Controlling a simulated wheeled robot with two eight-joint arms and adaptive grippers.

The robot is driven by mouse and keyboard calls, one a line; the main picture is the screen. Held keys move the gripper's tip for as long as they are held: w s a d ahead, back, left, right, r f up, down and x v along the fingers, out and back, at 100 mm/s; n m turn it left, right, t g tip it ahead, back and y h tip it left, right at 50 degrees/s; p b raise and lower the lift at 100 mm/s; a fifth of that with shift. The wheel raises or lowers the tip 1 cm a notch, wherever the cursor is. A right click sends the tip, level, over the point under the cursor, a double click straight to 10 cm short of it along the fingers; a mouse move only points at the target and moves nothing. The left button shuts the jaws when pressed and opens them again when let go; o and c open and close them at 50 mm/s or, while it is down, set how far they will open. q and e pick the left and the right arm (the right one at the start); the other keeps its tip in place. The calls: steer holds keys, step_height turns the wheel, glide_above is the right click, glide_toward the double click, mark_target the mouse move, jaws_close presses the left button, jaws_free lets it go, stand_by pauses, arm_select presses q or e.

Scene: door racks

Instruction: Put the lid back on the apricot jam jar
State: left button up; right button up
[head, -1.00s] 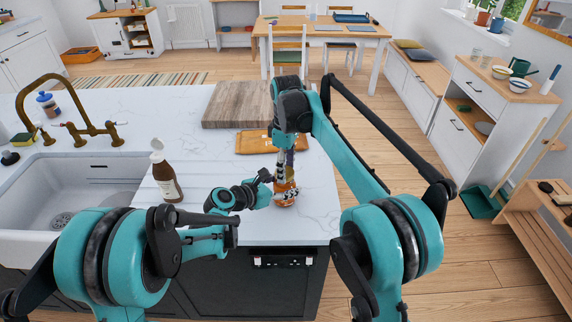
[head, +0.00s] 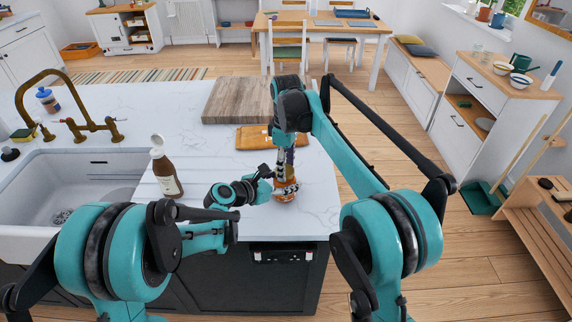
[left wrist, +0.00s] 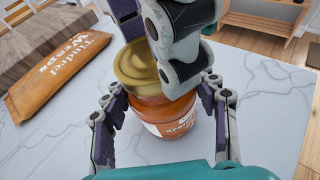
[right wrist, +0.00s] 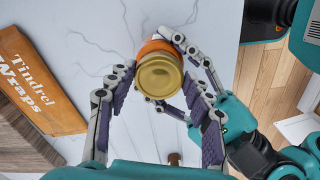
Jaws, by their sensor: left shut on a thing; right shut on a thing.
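The apricot jam jar (left wrist: 172,112) has orange contents and stands upright near the front right corner of the worktop. It also shows in the head view (head: 286,192). My left gripper (left wrist: 165,98) is shut around its body from the side. The gold lid (right wrist: 160,76) is at the jar's mouth, held from above in my right gripper (right wrist: 160,88). In the left wrist view the lid (left wrist: 136,66) is partly hidden by my right gripper's fingers. I cannot tell whether the lid sits fully on the rim or slightly above it.
An orange Tindrel Wraps packet (head: 255,138) lies behind the jar, in front of a wooden board (head: 236,102). A brown bottle with its white cap up (head: 165,172) stands left of my left gripper, beside the sink (head: 75,172). The worktop's right edge is close.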

steer(key=shift+f, duration=0.15)
steer(key=m, duration=1.1)
steer(key=shift+s+a+m, duration=0.1)
steer(key=shift+a+m, duration=0.1)
steer(key=shift+m, duration=0.1)
steer(key=m, duration=0.7)
steer(key=shift+a, duration=0.1)
steer(key=m, duration=0.4)
steer(key=shift+a+m, duration=0.1)
steer(key=shift+m, duration=0.3)
steer(key=m, duration=0.4)
steer(key=shift+m, duration=0.4)
steer(key=m, duration=0.5)
steer(key=shift+w+f, duration=0.1)
steer(key=shift+w, duration=0.15)
steer(key=m, duration=0.4)
steer(key=shift+w, duration=0.1)
steer(key=m, duration=0.5)
